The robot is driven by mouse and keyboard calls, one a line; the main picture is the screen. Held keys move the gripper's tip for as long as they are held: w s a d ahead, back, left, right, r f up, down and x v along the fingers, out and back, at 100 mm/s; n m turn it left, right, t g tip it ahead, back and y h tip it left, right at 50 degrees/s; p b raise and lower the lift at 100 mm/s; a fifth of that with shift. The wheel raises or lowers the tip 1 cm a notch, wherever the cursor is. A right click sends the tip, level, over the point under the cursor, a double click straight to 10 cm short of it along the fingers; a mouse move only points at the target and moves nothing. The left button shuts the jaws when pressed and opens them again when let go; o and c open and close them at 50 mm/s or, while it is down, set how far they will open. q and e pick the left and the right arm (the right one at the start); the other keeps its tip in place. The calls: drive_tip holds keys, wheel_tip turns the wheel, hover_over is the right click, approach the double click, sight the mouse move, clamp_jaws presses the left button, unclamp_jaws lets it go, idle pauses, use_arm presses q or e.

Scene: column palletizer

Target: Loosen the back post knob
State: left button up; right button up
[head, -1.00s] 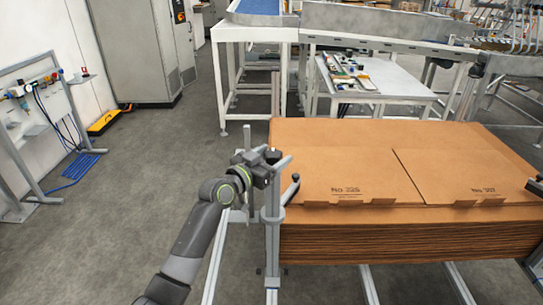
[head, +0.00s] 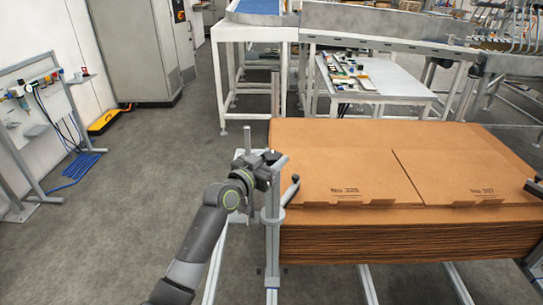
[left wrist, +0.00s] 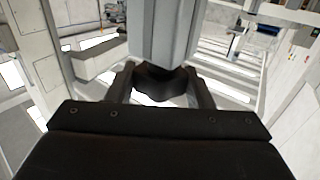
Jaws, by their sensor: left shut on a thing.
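My left gripper (head: 268,162) is at the grey upright post (head: 272,205) by the left end of the cardboard stack. In the left wrist view, its two fingers (left wrist: 164,88) stand on either side of a dark lobed knob (left wrist: 163,80), and it is shut on that knob. A light grey post (left wrist: 164,35) rises right behind the knob. In the head view the gripper hides most of the knob. A second upright post (head: 247,140) shows just behind the gripper. My right gripper is in no view.
The stack of flat brown cardboard (head: 400,235) lies just right of the post. A black-tipped lever (head: 290,190) juts from the post toward the stack. A grey table (head: 400,85) with parts stands behind.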

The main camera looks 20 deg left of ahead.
use_arm(q)
drive_tip(key=shift+d+n+t+y+p, duration=0.1)
drive_tip(key=shift+n+t+y+p, duration=0.2)
drive_tip(key=shift+n+y+p, duration=0.45)
drive_tip(key=shift+f+n+y+b, duration=0.2)
drive_tip(key=shift+n+y+b, duration=0.35)
drive_tip(key=shift+y+b, duration=0.5)
drive_tip(key=n+g+y+b, duration=0.1)
drive_tip(key=n+y+b, duration=0.2)
drive_tip(key=y+b, duration=0.2)
drive_tip(key=n+g+y+b, duration=0.2)
drive_tip(key=n+y+b, duration=0.1)
drive_tip(key=y+b, duration=0.2)
drive_tip(key=n+g+y+b, duration=0.1)
drive_tip(key=n+y+b, duration=0.3)
drive_tip(key=b, duration=0.2)
drive_tip(key=shift+w+d+g+y, duration=0.1)
drive_tip(key=shift+d+g+y, duration=0.2)
drive_tip(key=shift+y, duration=0.1)
drive_tip(key=shift+b, duration=0.5)
drive_tip(key=shift+n+g+y, duration=0.5)
drive_tip(key=shift+g, duration=0.1)
drive_tip(key=shift+r+n+g+y+b, duration=0.1)
drive_tip(key=shift+n+g+y+b, duration=0.25)
drive_tip(key=shift+b, duration=0.25)
